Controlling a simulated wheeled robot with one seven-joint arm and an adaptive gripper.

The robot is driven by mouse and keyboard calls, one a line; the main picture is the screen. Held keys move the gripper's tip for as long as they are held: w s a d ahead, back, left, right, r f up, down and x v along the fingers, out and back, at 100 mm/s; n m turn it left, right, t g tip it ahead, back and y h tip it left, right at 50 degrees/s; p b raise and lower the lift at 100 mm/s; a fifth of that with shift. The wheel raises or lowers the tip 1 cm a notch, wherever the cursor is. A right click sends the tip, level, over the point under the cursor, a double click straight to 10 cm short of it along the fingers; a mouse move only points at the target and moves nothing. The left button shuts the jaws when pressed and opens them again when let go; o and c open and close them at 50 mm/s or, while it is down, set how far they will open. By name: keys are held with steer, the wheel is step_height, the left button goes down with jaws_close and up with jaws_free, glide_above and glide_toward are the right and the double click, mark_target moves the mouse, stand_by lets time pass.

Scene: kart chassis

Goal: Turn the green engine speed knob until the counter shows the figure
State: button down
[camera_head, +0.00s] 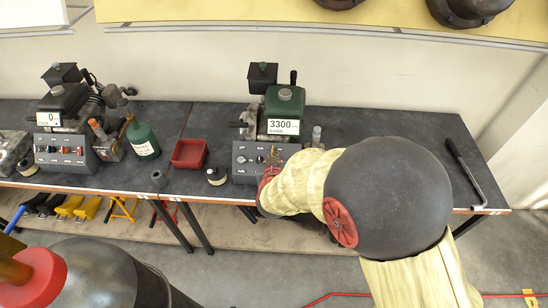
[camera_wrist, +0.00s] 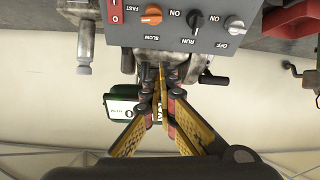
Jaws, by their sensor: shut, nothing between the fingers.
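The green engine (camera_head: 285,105) stands on the bench in the head view, and its white counter (camera_head: 284,127) reads 3300. Its grey control panel (camera_head: 243,165) is partly hidden by my arm. In the wrist view, seen upside down, the panel (camera_wrist: 200,38) carries an orange knob (camera_wrist: 152,14) marked FAST and SLOW. The counter (camera_wrist: 124,112) is partly covered by my fingers there. My gripper (camera_wrist: 160,72) is shut and empty. Its tips appear just beside the panel edge, apart from the orange knob in the picture. The gripper also shows in the head view (camera_head: 272,163), small and partly hidden.
A black engine (camera_head: 68,100) at left has a counter reading 0 and its own panel (camera_head: 64,153). A red tray (camera_head: 189,153) and a green canister (camera_head: 143,139) stand between the engines. A lug wrench (camera_head: 464,172) lies at the right. Black (camera_wrist: 195,20) and grey (camera_wrist: 234,24) knobs sit beside the orange one.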

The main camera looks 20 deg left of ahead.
steer(key=b+x, duration=0.1)
steer(key=x, duration=0.6)
steer(key=shift+d+f, duration=0.1)
steer(key=shift+f, duration=0.05)
steer(key=shift+s+d+f+b, duration=0.15)
steer(key=shift+s+f+b, duration=0.25)
steer(key=shift+f, duration=0.15)
steer(key=shift+s+d+f+b, duration=0.2)
steer(key=shift+s+f+b, duration=0.15)
steer(key=shift+f, duration=0.15)
steer(key=shift+s+d+f, duration=0.15)
steer(key=shift+s+f, duration=0.15)
steer(key=shift+f, duration=0.05)
steer(key=shift+s+d+f+n, duration=0.1)
steer(key=shift+s+f+n, duration=0.15)
steer(key=shift+n, duration=0.15)
steer(key=shift+s+n+y+p, duration=0.1)
steer(key=shift+n+y+p, duration=0.3)
steer(key=shift+n, duration=0.7)
steer(key=shift+s+f+n+g, duration=0.1)
steer(key=shift+f+n+g, duration=0.15)
steer(key=shift+n, duration=0.25)
